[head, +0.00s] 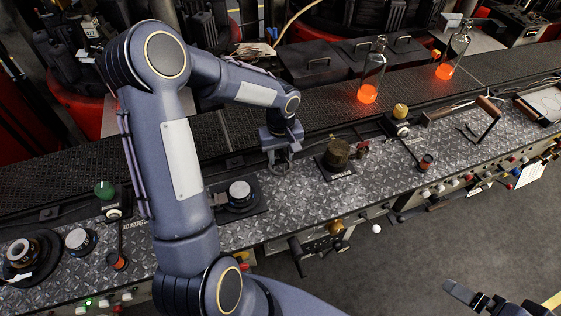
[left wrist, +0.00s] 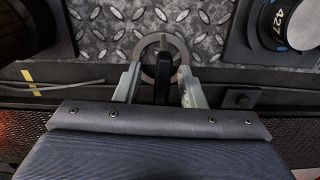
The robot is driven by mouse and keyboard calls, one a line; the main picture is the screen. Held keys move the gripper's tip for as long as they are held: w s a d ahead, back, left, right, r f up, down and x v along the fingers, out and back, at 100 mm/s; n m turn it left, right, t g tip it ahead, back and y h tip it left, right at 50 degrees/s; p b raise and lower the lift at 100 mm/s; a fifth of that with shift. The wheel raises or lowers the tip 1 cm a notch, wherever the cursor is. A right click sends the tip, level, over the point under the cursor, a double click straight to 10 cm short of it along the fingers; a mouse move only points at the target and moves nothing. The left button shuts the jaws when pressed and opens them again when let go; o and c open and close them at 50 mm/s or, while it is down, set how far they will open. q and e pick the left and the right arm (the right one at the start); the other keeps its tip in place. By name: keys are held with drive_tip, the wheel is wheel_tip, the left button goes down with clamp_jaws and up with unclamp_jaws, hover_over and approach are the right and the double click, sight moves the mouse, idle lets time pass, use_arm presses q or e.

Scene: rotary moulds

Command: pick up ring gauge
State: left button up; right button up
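The ring gauge (left wrist: 151,43), a round metal ring, is on the diamond-plate bench top, and a dark bar runs from it toward my wrist. My left gripper (left wrist: 161,76) is over it, pointing down, with its two pale fingers apart on either side of the dark bar. Its fingertips are close to the ring's near edge; I cannot tell whether they touch it. In the head view the ring (head: 281,169) shows just below the left gripper (head: 277,150). My right gripper (head: 474,299) is only partly in view at the lower right, away from the bench.
A dial marked 427 (left wrist: 288,22) is close by; in the head view a round dial (head: 240,193) stands left of the ring. A dark brass-coloured knob (head: 338,153) is to the right. Glowing bottles (head: 370,80) stand on the conveyor behind.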

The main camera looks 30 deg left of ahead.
use_arm(q)
drive_tip(key=shift+f, duration=0.65)
drive_tip(key=shift+r, duration=0.1)
use_arm(e)
drive_tip(key=shift+f, duration=0.3)
use_arm(q)
clamp_jaws()
drive_tip(key=shift+r, duration=0.1)
